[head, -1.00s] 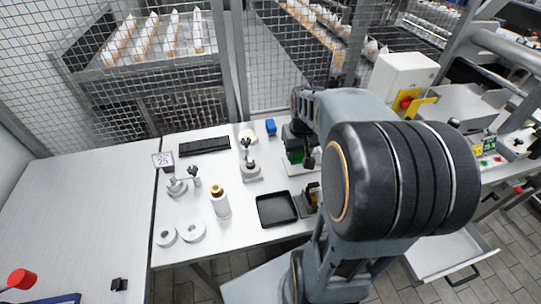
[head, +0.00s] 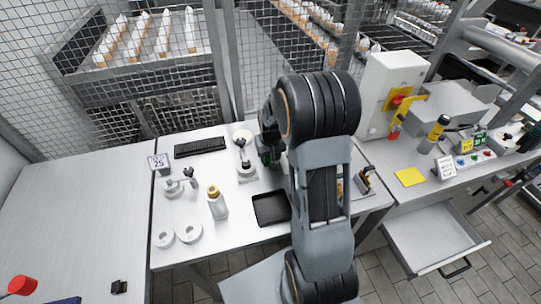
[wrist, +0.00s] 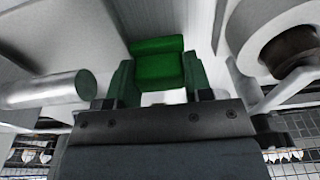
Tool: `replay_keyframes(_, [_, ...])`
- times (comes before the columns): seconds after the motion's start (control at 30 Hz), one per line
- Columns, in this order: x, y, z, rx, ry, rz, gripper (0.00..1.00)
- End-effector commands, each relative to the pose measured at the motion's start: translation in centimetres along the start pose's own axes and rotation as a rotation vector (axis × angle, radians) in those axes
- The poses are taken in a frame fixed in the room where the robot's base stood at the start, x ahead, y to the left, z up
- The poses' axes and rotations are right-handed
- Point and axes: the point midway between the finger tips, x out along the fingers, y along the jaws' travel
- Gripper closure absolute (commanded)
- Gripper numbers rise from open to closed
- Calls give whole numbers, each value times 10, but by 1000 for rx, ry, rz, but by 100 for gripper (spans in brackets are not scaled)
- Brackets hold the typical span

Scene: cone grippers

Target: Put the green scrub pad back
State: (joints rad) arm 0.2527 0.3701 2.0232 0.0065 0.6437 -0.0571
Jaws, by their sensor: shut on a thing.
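The green scrub pad (wrist: 157,63) sits between the two fingers of my gripper (wrist: 160,85) in the wrist view, and the gripper is shut on it. In the head view my gripper (head: 268,157) is a small dark green shape over the back of the white table, beside a grey stand (head: 246,170). My own arm hides much of that area, and I cannot make out the pad clearly there. I cannot tell how high the pad is above the table.
A black tray (head: 270,208), a yellow-capped bottle (head: 217,204), white rings (head: 188,231) and a keyboard (head: 200,147) lie on the table. A yellow pad (head: 409,177) lies on the right bench, above an open drawer (head: 435,240). The left table (head: 75,220) is mostly clear.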

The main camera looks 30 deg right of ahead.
Motion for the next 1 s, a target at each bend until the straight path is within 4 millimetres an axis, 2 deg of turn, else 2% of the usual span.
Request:
replay_keyframes(0.5, [11,0,1,0,0,0,76])
replay_keyframes(0.53, [10,0,1,0,0,0,52])
replay_keyframes(0.7, [9,0,1,0,0,0,36])
replay_keyframes(0.8, [9,0,1,0,0,0,28])
replay_keyframes(1.0, [9,0,1,0,0,0,28])
